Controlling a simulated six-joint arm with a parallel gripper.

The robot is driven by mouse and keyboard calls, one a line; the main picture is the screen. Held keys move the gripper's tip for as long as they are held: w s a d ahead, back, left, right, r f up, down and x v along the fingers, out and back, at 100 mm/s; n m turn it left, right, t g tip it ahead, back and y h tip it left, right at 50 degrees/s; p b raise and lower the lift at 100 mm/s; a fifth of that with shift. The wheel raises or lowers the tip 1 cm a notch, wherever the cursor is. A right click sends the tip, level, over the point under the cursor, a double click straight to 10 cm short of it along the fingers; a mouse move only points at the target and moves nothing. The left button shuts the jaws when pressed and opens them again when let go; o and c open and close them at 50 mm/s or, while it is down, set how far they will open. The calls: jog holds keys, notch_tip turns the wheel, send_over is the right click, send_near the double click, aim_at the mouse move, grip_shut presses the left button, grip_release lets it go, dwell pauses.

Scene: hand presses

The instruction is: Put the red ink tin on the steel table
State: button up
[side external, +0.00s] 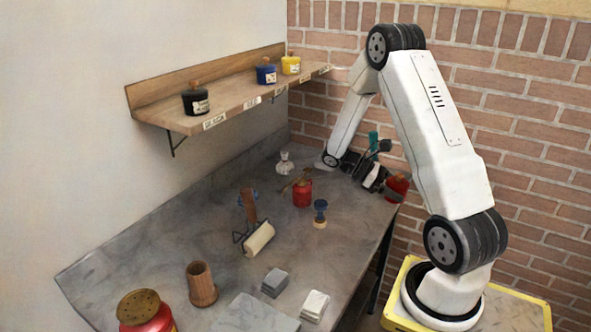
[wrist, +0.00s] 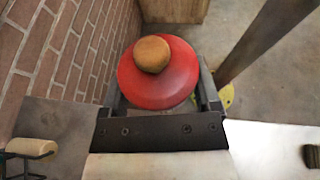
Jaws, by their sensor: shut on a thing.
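The red ink tin (wrist: 150,84) with a round wooden knob (wrist: 152,54) is between the two fingers of my gripper (wrist: 160,92) in the wrist view. In the side view the red tin (side external: 398,187) shows partly behind my gripper (side external: 385,180), at the far right corner of the table. My gripper is shut on it. The steel table (side external: 345,238) is a grey top along the wall. In the wrist view the tabletop (wrist: 60,112) shows only at lower left, and floor shows behind the tin. The tin's underside is hidden.
On the table stand a red can (side external: 302,194), a glass bottle (side external: 285,163), a stamp (side external: 320,213), a roller on a stand (side external: 259,239), a wooden cup (side external: 201,284) and a large red tin (side external: 146,313). The shelf (side external: 232,100) holds black, blue and yellow tins.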

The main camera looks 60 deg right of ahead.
jog(key=n+h, duration=0.1)
jog(key=d+n+h, duration=0.1)
jog(key=s+n+t+h, duration=0.1)
jog(key=shift+s+d+f+h, duration=0.1)
jog(key=shift+d+f+h, duration=0.2)
jog(key=shift+d+f, duration=0.05)
jog(key=shift+s+d+f+n+t+h, duration=0.15)
jog(key=shift+d+n+t+h, duration=0.25)
jog(key=shift+n+h, duration=0.3)
jog(key=shift+d+f+n+t+h, duration=0.15)
jog(key=shift+d+n+t+h, duration=0.2)
jog(key=shift+n+h, duration=0.3)
send_over(376, 206)
jog(key=f, duration=0.8)
jog(key=shift+s+a+f, duration=0.25)
jog(key=shift+s+a, duration=0.1)
jog(key=shift+a, duration=0.05)
jog(key=shift+w+d+f, duration=0.25)
jog(key=shift+d+f, duration=0.05)
jog(key=shift+f, duration=0.15)
jog(key=shift+w+d+f, duration=0.15)
jog(key=shift+d+f, duration=0.05)
jog(key=shift+f, duration=1.6)
